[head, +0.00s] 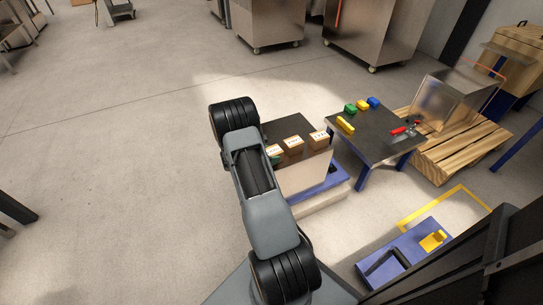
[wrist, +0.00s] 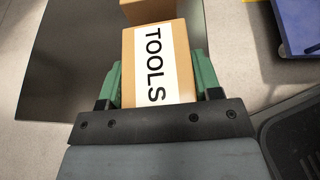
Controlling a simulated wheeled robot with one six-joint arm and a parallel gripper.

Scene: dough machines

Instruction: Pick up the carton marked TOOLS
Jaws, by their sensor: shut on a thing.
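The carton marked TOOLS (wrist: 156,65) is a brown box with a white label, seen from above in the wrist view. My gripper (wrist: 158,85) has its green fingers on both sides of it and is shut on it. In the head view this carton (head: 273,149) is the leftmost of three, partly hidden by my arm, with a green finger (head: 275,161) beside it. I cannot tell whether it is clear of the surface below.
Two more cartons stand to its right, a middle one (head: 293,145) and a right one (head: 319,139), on a dark-topped stand (head: 285,127). A neighbouring carton (wrist: 147,11) is close in the wrist view. A dark table (head: 372,140) with coloured blocks stands to the right.

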